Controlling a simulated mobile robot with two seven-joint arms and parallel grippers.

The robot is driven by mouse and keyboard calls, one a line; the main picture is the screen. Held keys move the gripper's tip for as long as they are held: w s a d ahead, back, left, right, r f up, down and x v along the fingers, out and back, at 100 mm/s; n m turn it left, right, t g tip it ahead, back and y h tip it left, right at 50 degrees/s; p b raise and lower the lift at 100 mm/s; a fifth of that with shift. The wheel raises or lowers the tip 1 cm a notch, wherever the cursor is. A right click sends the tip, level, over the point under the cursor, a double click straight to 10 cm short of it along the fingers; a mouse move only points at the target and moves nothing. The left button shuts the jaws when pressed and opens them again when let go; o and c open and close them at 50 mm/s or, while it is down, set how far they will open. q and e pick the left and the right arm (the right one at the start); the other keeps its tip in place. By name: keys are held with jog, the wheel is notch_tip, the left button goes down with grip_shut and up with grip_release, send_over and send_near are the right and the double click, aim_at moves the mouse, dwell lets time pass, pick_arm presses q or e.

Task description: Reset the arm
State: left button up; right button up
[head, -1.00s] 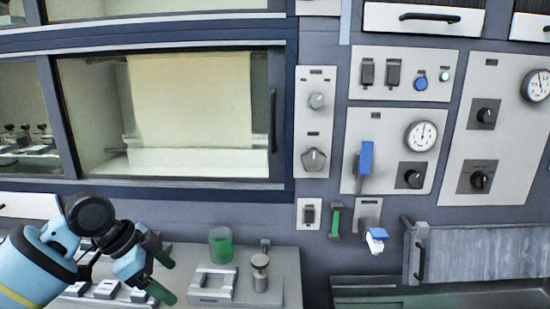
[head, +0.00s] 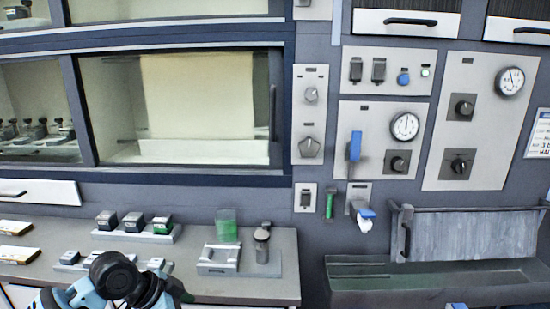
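My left arm's black and light-blue wrist is at the bottom edge, in front of the bench. My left gripper (head: 178,291) shows only as a dark green finger part beside the wrist. The rest of it is hidden or cut off, so its opening does not show. My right gripper is out of view. A small light-blue piece at the bottom right may be part of my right arm.
The grey bench (head: 278,292) holds a green-filled beaker (head: 227,226), a fixture (head: 220,260), a metal cylinder (head: 262,247) and a rack of small blocks (head: 136,233). A green-lined trough (head: 440,284) stands right. The wall has a blue lever (head: 355,146), knobs and gauges.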

pick_arm(q)
jog(key=s+d+f+n+t, duration=0.25)
jog(key=s+f, duration=0.35)
jog(key=f, duration=0.3)
jog(key=s+d+f+n+t, duration=0.1)
jog(key=s+f+n, duration=0.2)
jog(key=s+f, duration=0.45)
jog(key=s+a+f+n+y, duration=0.1)
jog(key=s+a+f, duration=0.1)
jog(key=s, duration=0.4)
jog(key=s+a+f+n+t+y, duration=0.1)
jog(key=s+f+n+y, duration=0.1)
jog(key=s, duration=0.5)
jog(key=s+a+f+n+t+y, duration=0.1)
jog(key=s+a+f, duration=0.1)
jog(key=s+f, duration=0.2)
jog(key=s, duration=0.3)
jog(key=shift+a+f+y+p, duration=0.3)
jog(key=shift+p, duration=0.1)
jog(key=shift+s+n, duration=0.1)
jog(key=shift+n, duration=0.15)
